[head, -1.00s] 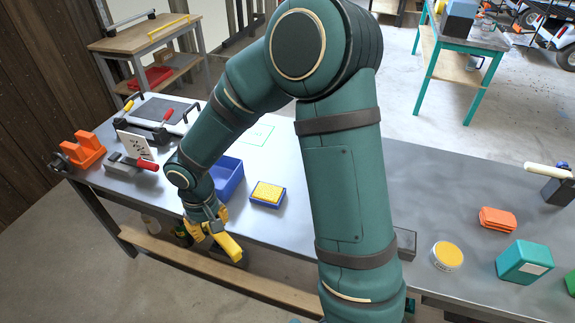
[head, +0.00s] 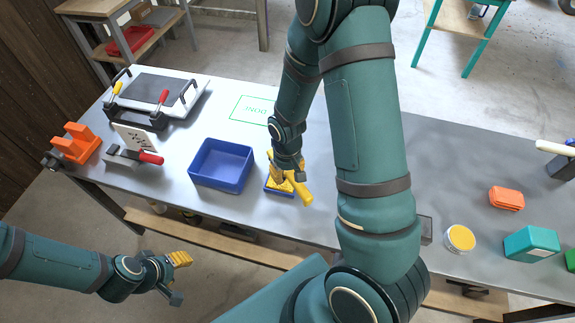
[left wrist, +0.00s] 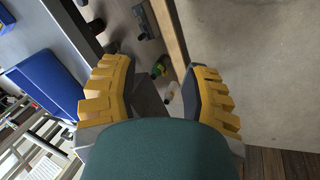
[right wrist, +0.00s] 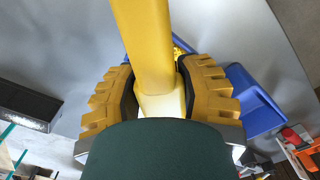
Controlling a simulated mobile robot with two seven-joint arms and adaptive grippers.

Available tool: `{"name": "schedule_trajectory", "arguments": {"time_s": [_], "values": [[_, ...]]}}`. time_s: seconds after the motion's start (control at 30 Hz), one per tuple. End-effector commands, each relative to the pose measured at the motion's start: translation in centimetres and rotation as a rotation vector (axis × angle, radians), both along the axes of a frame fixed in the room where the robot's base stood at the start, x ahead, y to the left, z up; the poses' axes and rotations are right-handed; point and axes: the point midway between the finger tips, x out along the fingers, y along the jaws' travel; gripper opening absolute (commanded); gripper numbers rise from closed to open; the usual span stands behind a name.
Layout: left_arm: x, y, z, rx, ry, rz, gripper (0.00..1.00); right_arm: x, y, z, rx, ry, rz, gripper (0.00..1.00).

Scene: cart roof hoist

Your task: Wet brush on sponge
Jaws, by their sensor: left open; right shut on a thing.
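My right gripper (head: 288,172) is shut on a brush with a yellow handle (head: 303,192). In the right wrist view the handle (right wrist: 152,45) runs up between the fingers (right wrist: 160,75). The gripper is right over the yellow sponge in its blue tray (head: 269,189), and hides much of it. The brush's bristles are hidden, so I cannot tell if they touch the sponge. My left gripper (head: 181,277) is open and empty in front of the table; the left wrist view shows its spread fingers (left wrist: 158,75) with nothing between them.
An open, empty blue bin (head: 221,165) stands left of the sponge. Further left are a clamp with a red handle (head: 135,156), a white card and an orange block (head: 76,143). A yellow-topped tin (head: 460,238), teal box (head: 532,244) and orange block (head: 506,197) stand to the right.

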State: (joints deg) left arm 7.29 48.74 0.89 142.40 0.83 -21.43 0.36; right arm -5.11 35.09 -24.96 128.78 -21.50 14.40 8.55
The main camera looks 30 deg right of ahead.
Motion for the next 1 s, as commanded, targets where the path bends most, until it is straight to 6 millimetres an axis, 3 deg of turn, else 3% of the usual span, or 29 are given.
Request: {"name": "schedule_trajectory", "arguments": {"time_s": [0.27,0.7,1.0], "values": [[-0.2,0.0,-1.0,0.0,0.005,-0.004,0.47,-0.1,-0.2,-1.4,-0.002,-0.001,0.0,0.05],[-1.3,-0.2,-4.1,-0.007,0.028,-0.022,0.47,0.0,-0.2,-5.5,-0.002,-0.001,-0.002,0.05],[-1.5,-0.3,-4.4,-0.007,0.033,-0.026,0.47,0.0,-0.2,-6.1,-0.002,-0.001,-0.002,0.05]]}}
